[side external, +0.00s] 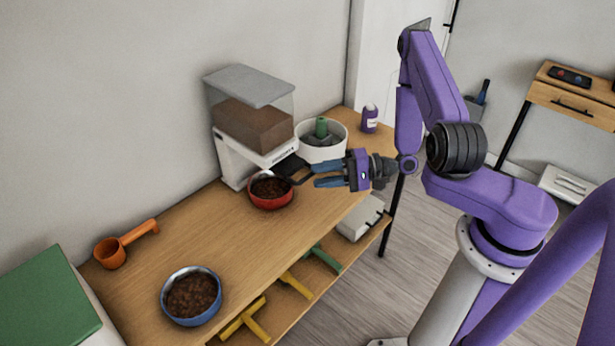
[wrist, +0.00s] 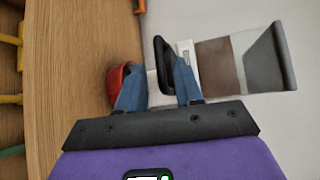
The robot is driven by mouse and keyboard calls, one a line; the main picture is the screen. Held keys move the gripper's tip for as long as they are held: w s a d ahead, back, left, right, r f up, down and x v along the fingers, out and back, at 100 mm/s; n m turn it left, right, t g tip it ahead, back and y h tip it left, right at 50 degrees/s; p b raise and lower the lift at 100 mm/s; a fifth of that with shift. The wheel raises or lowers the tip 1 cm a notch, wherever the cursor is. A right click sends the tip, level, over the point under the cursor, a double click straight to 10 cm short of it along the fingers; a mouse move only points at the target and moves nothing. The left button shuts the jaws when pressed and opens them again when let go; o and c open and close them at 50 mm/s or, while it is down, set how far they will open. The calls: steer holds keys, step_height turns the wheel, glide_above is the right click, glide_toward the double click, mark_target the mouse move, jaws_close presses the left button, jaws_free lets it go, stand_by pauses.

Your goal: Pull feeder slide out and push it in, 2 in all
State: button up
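The feeder (side external: 240,160) stands against the wall, a white body under a clear hopper of brown kibble. Its black slide (side external: 289,164) sticks out at the front above a red bowl (side external: 270,203) of kibble. My gripper (side external: 316,176) is open, its two blue fingers apart just right of the slide's front end. In the wrist view the black slide (wrist: 163,65) shows ahead of and between the fingertips (wrist: 156,70), closer to the right finger. I cannot tell whether a finger touches it. The red bowl (wrist: 115,82) is partly hidden behind the left finger.
A white round container (side external: 336,150) with a green piece and a purple bottle (side external: 369,118) stand to the right of the feeder. A blue bowl (side external: 191,310) of kibble and an orange scoop (side external: 112,252) are at the left. The middle of the wooden counter (side external: 210,230) is clear.

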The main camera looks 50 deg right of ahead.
mark_target(299, 168)
steer(key=shift+x, duration=2.1)
jaws_close()
steer(key=shift+w+d, duration=0.1)
steer(key=shift+w, duration=1.9)
jaws_free()
steer(key=shift+r, duration=0.1)
steer(key=v, duration=1.7)
steer(key=shift+s, duration=0.3)
